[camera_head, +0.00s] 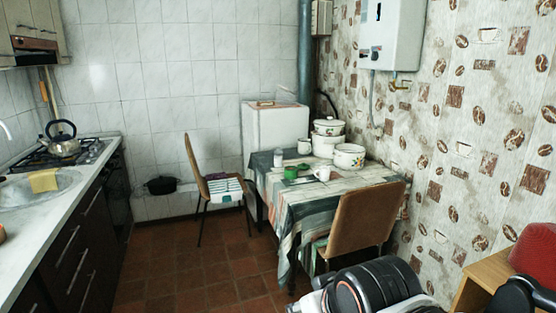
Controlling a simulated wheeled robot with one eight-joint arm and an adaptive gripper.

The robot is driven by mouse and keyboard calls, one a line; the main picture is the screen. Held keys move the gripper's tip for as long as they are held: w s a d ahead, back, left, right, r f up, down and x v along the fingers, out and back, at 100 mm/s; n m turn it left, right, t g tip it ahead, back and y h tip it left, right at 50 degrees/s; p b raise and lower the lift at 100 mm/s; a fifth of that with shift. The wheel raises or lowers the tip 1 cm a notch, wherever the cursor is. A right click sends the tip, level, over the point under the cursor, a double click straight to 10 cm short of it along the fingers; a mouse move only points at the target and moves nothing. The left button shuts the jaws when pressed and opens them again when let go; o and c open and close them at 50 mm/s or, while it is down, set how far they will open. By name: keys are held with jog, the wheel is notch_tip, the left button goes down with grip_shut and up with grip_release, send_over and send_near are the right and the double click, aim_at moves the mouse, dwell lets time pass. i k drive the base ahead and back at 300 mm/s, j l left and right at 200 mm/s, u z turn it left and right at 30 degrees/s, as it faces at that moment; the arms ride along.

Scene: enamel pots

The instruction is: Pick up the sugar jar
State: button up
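A small pale jar (278,158), which may be the sugar jar, stands upright near the far left side of the table (262,188). It is too small for me to read any label. A green mug (290,173) and a white cup (322,173) stand nearer on the same table. A white mug (304,146) is behind them. Black and white parts of my arm show at the bottom right, well short of the jar. I cannot make out my gripper's fingers in this view.
White enamel pots (349,157) stand on the table's right side by the wall. One chair (358,220) is at the near side, another (200,172) at the left. A wooden surface (488,280) is at lower right. Tiled floor (185,270) is open between counter and table.

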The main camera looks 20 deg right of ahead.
aim_at(278, 152)
jog(key=i+l, duration=0.1)
jog(key=i, duration=0.7)
jog(key=i+l, duration=0.15)
jog(key=i, duration=0.65)
jog(key=i+l, duration=0.1)
jog(key=i, duration=0.7)
jog(key=i+l, duration=0.1)
jog(key=i, duration=0.7)
jog(key=i+l+u, duration=0.1)
jog(key=i+l, duration=0.05)
jog(key=i, duration=0.05)
